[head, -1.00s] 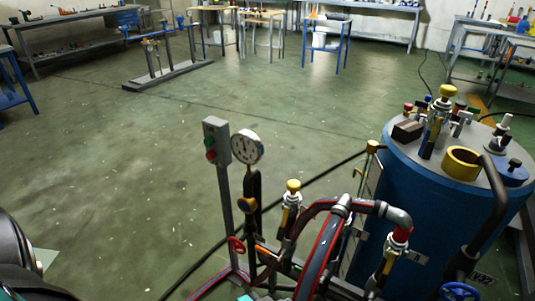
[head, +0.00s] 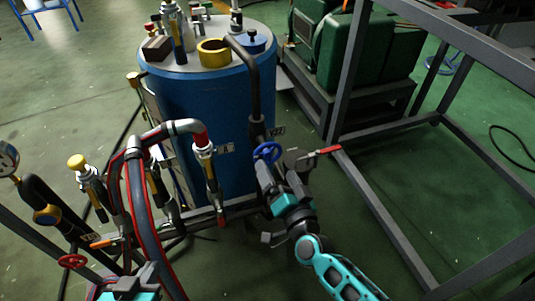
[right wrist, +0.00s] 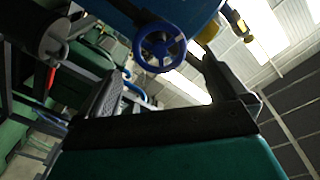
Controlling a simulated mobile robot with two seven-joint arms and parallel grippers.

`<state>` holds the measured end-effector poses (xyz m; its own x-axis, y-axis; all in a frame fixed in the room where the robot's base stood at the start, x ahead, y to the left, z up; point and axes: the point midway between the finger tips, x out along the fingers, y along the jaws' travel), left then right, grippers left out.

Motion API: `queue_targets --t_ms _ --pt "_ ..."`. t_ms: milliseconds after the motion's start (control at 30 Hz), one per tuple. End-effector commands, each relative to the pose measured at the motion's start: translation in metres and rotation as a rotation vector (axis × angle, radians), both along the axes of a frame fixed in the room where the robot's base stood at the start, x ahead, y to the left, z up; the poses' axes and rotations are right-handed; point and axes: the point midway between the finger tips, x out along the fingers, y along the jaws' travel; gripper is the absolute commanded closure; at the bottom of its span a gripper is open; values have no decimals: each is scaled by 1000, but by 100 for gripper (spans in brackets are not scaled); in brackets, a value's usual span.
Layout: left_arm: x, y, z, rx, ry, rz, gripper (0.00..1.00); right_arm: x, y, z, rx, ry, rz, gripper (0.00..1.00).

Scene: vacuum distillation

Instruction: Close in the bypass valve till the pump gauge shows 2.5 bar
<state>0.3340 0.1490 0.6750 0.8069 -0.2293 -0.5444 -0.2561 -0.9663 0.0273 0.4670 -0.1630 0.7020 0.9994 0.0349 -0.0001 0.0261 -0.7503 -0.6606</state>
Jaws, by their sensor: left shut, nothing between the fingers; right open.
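A blue handwheel (head: 267,152) sits on piping in front of the blue tank, below a V22 tag (head: 277,131). I cannot confirm it is the bypass valve. My right gripper (head: 277,174) is open just in front of it. In the right wrist view the blue handwheel (right wrist: 160,48) shows ahead, between the open fingers of the right gripper (right wrist: 163,68); contact is not visible. A round gauge (head: 8,160) is cut off at the left edge; its reading is not legible. My left gripper (head: 146,273) is shut and empty at the bottom, near the hoses.
A red lever (head: 320,152) is right of the handwheel. A red handwheel (head: 72,261) is at lower left. Hoses and pipes stand before the blue tank (head: 205,105). A grey metal frame (head: 385,190) rises at right; open floor lies inside it.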

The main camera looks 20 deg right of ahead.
Motion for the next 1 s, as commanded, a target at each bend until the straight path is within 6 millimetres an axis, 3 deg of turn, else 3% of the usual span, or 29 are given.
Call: queue_targets --t_ms 200,400,833,1000 --pt "-2 1 -13 4 6 -3 100 47 1 -1 0 -3 -3 0" --pt "-4 1 -20 4 12 -2 100 71 2 -1 -1 0 -1 0" --pt "-5 0 -21 2 15 0 100 79 3 0 -2 1 -1 1" --pt "-5 -1 -21 -3 15 3 100 78 3 0 -2 1 -1 17"
